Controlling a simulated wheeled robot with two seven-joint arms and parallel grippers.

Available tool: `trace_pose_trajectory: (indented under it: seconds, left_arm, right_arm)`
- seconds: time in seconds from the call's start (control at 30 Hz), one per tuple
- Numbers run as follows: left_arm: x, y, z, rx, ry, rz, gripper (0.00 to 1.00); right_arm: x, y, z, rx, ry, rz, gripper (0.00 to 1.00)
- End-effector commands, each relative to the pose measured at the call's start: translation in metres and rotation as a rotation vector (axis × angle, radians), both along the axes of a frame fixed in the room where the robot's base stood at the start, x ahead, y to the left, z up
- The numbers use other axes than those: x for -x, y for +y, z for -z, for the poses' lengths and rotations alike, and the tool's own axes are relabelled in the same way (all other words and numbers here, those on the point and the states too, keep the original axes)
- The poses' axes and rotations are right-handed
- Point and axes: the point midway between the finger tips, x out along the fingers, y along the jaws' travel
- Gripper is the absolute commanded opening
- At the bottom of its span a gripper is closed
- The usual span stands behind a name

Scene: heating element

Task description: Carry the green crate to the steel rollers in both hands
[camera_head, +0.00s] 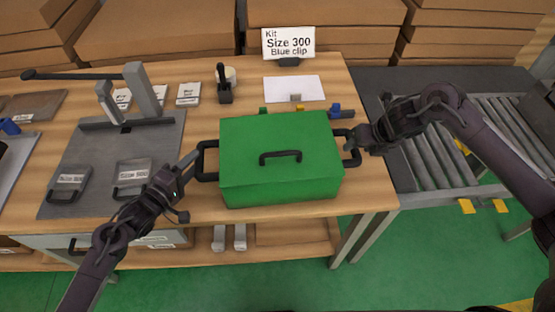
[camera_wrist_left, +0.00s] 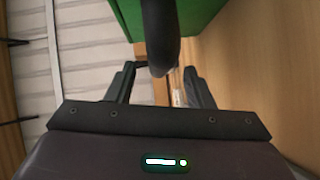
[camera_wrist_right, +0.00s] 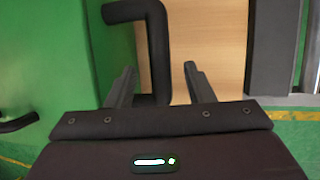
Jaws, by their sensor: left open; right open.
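The green crate (camera_head: 265,185) sits on the wooden table, lid shut, with a black handle on top and a black side handle at each end. My left gripper (camera_head: 190,163) is open beside the left side handle (camera_head: 206,161). In the left wrist view that handle (camera_wrist_left: 160,35) stands in front of the open fingers (camera_wrist_left: 160,85). My right gripper (camera_head: 362,138) is open at the right side handle (camera_head: 352,150). In the right wrist view the handle (camera_wrist_right: 153,50) reaches down between the open fingers (camera_wrist_right: 158,85). The steel rollers (camera_head: 440,155) lie right of the table, partly behind my right arm.
A grey fixture (camera_head: 125,135) with size-labelled blocks stands on the table left of the crate. A kit sign (camera_head: 288,43), a white card (camera_head: 293,89) and small coloured parts are behind it. Cardboard boxes (camera_head: 325,42) line the back. Green floor is open in front.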

Motion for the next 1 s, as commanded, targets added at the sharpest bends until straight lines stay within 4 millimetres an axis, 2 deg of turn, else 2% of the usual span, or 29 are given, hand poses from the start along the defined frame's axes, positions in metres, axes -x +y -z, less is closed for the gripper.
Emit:
trace_pose_trajectory:
  seconds: [0.1,0.23,0.63,1.0]
  left_arm:
    - [-0.015,-0.009,0.001,0.000,-0.001,0.000,0.48]
    - [-0.025,-0.016,0.003,0.001,-0.001,0.000,0.48]
    - [-0.029,-0.019,0.004,-0.001,0.000,0.001,0.46]
    - [-0.029,-0.019,0.004,-0.001,0.001,0.001,0.00]
  right_arm:
    - [-0.006,0.004,0.016,-0.001,0.001,0.002,0.48]
    - [-0.011,0.006,0.027,0.001,0.000,0.001,0.48]
    - [-0.013,0.007,0.032,0.001,-0.001,0.001,0.46]
    - [-0.013,0.007,0.032,0.001,-0.001,0.001,0.00]
